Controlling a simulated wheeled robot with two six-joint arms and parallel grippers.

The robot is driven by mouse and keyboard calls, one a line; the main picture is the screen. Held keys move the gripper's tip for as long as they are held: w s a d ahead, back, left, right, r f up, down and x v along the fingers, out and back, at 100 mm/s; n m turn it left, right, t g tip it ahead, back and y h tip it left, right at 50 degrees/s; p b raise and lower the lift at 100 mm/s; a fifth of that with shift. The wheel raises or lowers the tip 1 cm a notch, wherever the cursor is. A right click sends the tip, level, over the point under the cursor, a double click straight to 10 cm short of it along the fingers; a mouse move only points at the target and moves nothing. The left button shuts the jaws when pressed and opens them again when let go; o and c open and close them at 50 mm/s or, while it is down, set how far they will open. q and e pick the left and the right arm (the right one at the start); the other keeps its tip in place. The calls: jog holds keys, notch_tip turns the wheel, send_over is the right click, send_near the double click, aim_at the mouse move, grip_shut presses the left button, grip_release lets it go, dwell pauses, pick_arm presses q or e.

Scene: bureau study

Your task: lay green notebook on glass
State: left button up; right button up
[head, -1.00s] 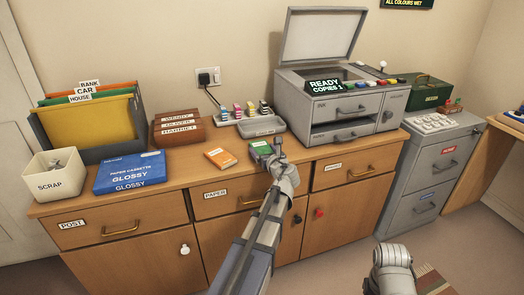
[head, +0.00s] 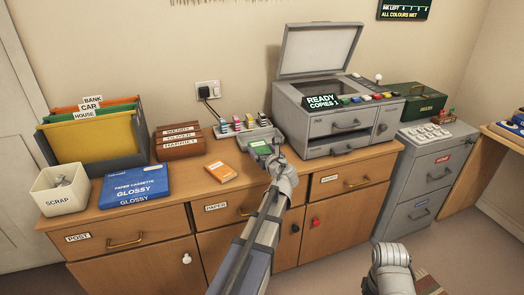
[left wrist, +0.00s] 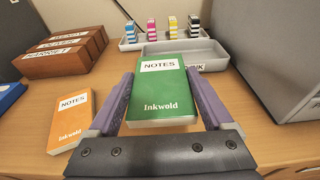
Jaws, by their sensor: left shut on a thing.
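The green notebook (head: 260,147), labelled NOTES, is held by my left gripper (head: 271,153) above the desk top, in front of the grey ink tray. In the left wrist view the notebook (left wrist: 163,88) sits flat between the two fingers, cover up. The copier (head: 345,120) stands to the right at the back with its lid (head: 318,48) raised. Its glass (head: 312,92) lies under the open lid, partly hidden by the READY sign and front edge; I see nothing lying on it. My right gripper is out of view; only part of that arm shows at the lower right.
An orange notebook (head: 220,172) lies on the desk (head: 180,197) left of my gripper.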

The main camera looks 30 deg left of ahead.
aim_at(262, 150)
pick_arm(q)
notch_tip(262, 150, up, 4)
jog(key=p, duration=0.2)
jog(key=shift+p, duration=0.4)
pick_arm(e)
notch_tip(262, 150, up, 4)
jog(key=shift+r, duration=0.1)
pick_arm(q)
jog(key=shift+r, duration=0.1)
